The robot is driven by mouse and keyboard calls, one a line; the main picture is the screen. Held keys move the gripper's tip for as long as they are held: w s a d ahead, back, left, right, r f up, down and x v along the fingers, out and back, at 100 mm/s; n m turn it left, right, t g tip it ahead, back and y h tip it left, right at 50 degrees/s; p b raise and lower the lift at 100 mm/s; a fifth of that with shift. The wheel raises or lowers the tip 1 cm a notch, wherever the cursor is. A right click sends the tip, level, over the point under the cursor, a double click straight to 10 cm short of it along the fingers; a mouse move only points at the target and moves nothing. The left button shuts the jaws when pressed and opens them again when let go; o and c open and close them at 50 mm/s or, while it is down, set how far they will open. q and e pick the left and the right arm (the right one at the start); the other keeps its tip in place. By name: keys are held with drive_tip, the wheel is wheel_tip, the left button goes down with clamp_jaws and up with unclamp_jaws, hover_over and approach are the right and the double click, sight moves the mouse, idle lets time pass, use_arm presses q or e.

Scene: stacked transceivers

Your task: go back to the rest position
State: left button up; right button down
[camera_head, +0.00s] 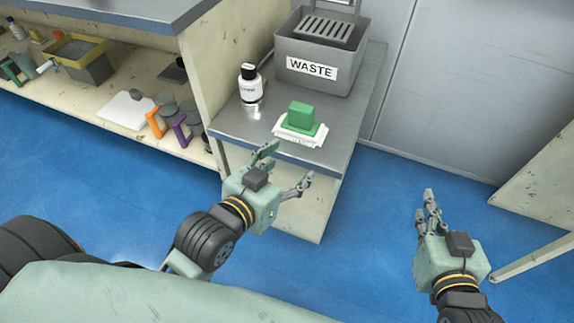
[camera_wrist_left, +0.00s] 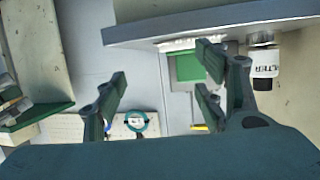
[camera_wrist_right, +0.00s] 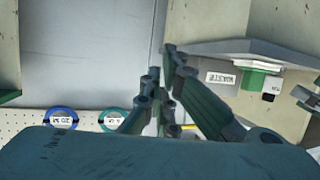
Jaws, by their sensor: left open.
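My left gripper (camera_head: 287,168) is in the middle of the head view, just in front of the grey table's near edge. Its fingers are spread wide with nothing between them; the left wrist view also shows them apart (camera_wrist_left: 165,85). My right gripper (camera_head: 431,200) is at the lower right of the head view, over the blue floor. Its fingers are close together and empty, and they also meet in the right wrist view (camera_wrist_right: 168,75). Neither gripper touches anything.
The grey-topped table (camera_head: 231,120) bears a WASTE bin (camera_head: 348,75), a black-capped white bottle (camera_head: 250,85) and a green block (camera_head: 300,114) on white cloths (camera_head: 284,133). A shelf (camera_head: 80,104) at left holds tools. Blue floor (camera_head: 375,220) lies open between the grippers.

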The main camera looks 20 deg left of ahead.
idle(0.3)
